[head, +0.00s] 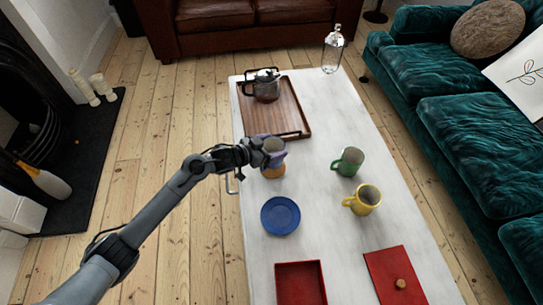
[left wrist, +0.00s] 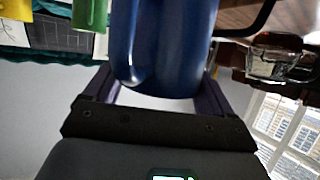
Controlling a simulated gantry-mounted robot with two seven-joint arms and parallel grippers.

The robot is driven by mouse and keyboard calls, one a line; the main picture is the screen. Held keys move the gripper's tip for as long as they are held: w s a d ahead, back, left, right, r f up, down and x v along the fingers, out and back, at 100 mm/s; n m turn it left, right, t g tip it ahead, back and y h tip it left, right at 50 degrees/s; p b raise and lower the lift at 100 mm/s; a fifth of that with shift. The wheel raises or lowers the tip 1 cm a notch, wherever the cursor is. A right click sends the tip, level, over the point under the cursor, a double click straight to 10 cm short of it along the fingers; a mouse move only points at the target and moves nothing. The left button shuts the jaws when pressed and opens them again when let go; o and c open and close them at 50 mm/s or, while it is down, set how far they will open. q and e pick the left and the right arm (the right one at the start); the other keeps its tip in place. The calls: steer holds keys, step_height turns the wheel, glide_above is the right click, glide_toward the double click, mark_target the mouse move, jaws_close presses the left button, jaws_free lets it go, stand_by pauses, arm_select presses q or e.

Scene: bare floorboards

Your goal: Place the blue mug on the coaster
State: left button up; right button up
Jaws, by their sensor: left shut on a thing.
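The blue mug (head: 276,146) is in my left gripper (head: 263,151), over the left side of the white table in the head view. In the left wrist view the mug (left wrist: 165,45) fills the space between the two fingers, with its handle toward the camera. A round orange-brown disc (head: 273,172), which looks like the coaster, shows directly below the mug. The mug and gripper hide part of it. I cannot tell whether the mug touches it. My right gripper is not in view.
A wooden tray (head: 300,132) with a glass pot (head: 266,88) is behind the mug. A green mug (head: 347,162) and a yellow mug (head: 366,198) stand to the right. A blue plate (head: 280,216), a red tray (head: 300,264) and a red mat (head: 388,262) are nearer.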

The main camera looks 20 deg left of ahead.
arm_select(q)
steer(key=shift+f+b, duration=1.45)
steer(key=shift+f, duration=0.6)
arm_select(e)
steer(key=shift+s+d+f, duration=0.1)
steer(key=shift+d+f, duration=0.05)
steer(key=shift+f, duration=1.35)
arm_select(q)
steer(key=shift+r, duration=0.1)
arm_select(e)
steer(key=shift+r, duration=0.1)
arm_select(q)
steer(key=o, duration=1.5)
steer(key=shift+f, duration=0.25)
steer(key=shift+r, duration=0.15)
